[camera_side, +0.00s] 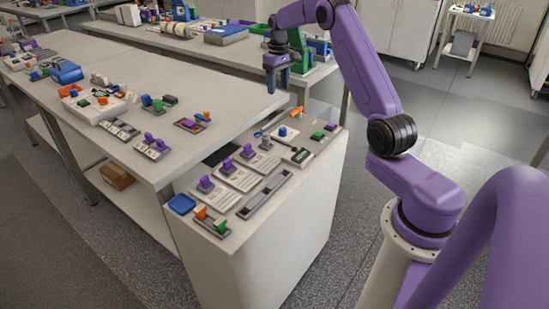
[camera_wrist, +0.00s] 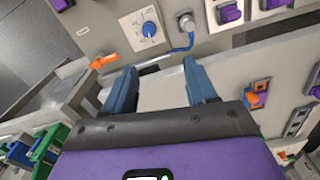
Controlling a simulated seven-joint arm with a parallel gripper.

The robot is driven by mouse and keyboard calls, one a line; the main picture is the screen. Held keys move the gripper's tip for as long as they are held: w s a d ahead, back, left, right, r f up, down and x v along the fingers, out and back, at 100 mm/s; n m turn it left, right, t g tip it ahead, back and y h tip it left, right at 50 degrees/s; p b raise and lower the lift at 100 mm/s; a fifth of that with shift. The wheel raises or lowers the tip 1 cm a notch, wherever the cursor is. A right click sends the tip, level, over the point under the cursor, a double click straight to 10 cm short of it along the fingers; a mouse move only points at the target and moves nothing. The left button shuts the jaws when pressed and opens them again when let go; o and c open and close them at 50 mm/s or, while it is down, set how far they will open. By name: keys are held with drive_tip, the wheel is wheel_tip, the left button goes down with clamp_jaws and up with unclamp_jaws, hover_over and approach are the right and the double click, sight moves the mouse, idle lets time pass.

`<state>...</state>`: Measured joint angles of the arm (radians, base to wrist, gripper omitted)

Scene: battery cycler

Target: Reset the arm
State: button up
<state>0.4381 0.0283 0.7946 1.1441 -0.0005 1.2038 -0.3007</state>
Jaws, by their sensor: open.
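My gripper (camera_side: 276,76) is raised above the far end of the cabinet-mounted panel (camera_side: 229,240), near the corner of the long table. In the wrist view, my gripper (camera_wrist: 162,88) shows two blue fingers spread apart with nothing between them. The panel carries purple-topped modules (camera_side: 227,166), a blue knob (camera_side: 282,131) and an orange handle (camera_side: 297,111). The blue knob (camera_wrist: 149,29) and orange handle (camera_wrist: 103,62) also show in the wrist view, beyond the fingertips. My gripper touches none of them.
The long table (camera_side: 150,60) on the left holds several small modules and a blue box (camera_side: 66,72). A blue tray (camera_side: 182,204) sits at the panel's near-left corner. A blue cable (camera_wrist: 190,42) runs from a round connector. Open floor (camera_side: 450,110) lies to the right.

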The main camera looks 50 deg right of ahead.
drive_tip(key=s+a+r+n, duration=0.1)
drive_tip(key=a+r+n, duration=0.1)
drive_tip(key=a, duration=0.7)
drive_tip(key=s+a+r+n, duration=0.2)
drive_tip(key=a, duration=0.8)
drive_tip(key=s+a+r+n, duration=0.2)
drive_tip(key=s+a+n, duration=0.1)
drive_tip(key=s+a, duration=0.7)
drive_tip(key=s+a+f+n, duration=0.1)
drive_tip(key=s+a+n, duration=0.1)
drive_tip(key=s, duration=1.1)
drive_tip(key=s+a+f+n, duration=0.1)
drive_tip(key=s+n, duration=0.4)
drive_tip(key=s, duration=0.8)
drive_tip(key=shift+a+f, duration=0.15)
drive_tip(key=shift+a, duration=0.3)
drive_tip(key=shift+s, duration=0.1)
